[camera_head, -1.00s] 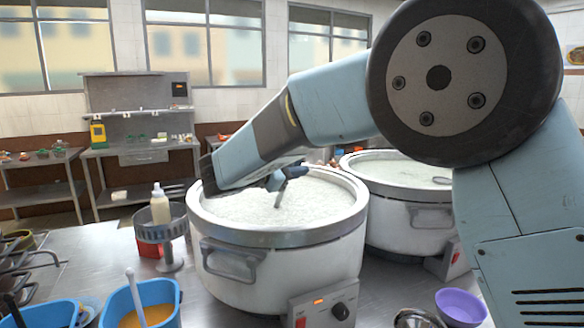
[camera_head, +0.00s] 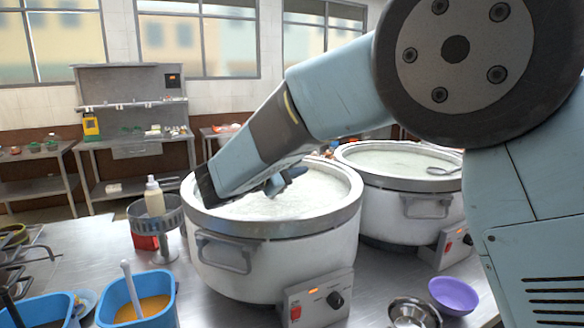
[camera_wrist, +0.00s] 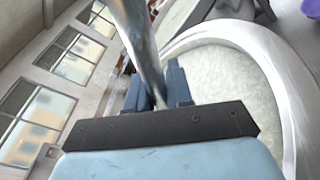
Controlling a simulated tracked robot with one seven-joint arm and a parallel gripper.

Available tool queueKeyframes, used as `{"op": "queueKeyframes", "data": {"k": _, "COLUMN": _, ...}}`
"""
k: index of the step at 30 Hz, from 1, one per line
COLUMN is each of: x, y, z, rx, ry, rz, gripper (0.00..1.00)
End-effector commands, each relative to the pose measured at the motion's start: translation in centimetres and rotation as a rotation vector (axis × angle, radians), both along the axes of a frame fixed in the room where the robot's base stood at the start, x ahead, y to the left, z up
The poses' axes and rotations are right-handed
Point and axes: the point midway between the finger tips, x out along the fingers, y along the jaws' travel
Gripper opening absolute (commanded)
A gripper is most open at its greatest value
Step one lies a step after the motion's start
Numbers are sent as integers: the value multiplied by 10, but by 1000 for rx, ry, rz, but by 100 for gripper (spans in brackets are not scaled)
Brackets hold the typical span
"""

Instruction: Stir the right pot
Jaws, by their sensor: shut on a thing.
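The right pot (camera_head: 428,207) is a large white cooker with a metal rim, full of pale congee, at the back right in the head view. A ladle (camera_head: 440,170) rests at its right rim. The left pot (camera_head: 272,268) stands nearer, also full of congee. My gripper (camera_head: 285,182) is low over the left pot's congee, inside its rim. In the wrist view my gripper (camera_wrist: 160,88) is shut on a metal utensil (camera_wrist: 142,40) whose shaft runs up out of the picture. The utensil's lower end is hidden in the head view.
A squeeze bottle (camera_head: 154,197) sits in a metal stand left of the left pot. A blue tub (camera_head: 170,305) of orange liquid is at the front left. A purple bowl (camera_head: 454,296) and a metal bowl (camera_head: 413,312) are at the front right. My arm spans the space above the pots.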

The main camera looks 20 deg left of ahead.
Motion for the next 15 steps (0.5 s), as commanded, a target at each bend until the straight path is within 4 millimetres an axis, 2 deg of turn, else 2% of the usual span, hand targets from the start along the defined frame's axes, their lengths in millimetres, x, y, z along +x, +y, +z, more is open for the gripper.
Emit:
{"op": "queueKeyframes", "data": {"k": 8, "x": 0, "y": 0, "z": 3, "rx": 2, "ry": -1, "rz": 0, "gripper": 0}}
{"op": "queueKeyframes", "data": {"k": 15, "x": 0, "y": 0, "z": 20, "rx": 2, "ry": -1, "rz": 0, "gripper": 0}}
